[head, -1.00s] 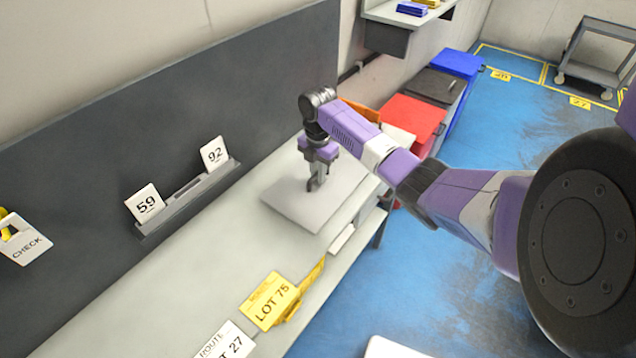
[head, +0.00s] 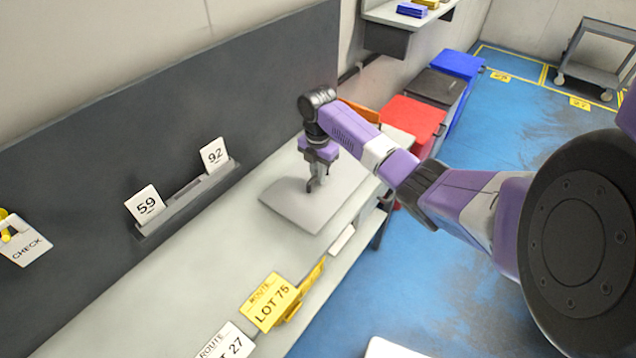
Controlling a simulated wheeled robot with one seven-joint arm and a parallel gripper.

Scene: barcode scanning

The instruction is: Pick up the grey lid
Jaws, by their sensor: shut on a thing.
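The grey lid (head: 290,207) is a flat, light grey square panel at the far end of the long bench, in the middle of the head view. My gripper (head: 316,187) points down over the middle of the lid and is shut on it. The fingertips hide the exact place of the hold, and any handle there is too small to make out. The lid looks level. I cannot tell how large any gap is between it and the bench top.
The bench (head: 165,290) runs along a dark back panel (head: 90,150). Cards 59 (head: 145,204) and 92 (head: 214,155) stand in a grey rail. A yellow LOT 75 sign (head: 270,302) is at the front edge. Red (head: 411,118) and blue (head: 458,66) bins stand beyond the bench.

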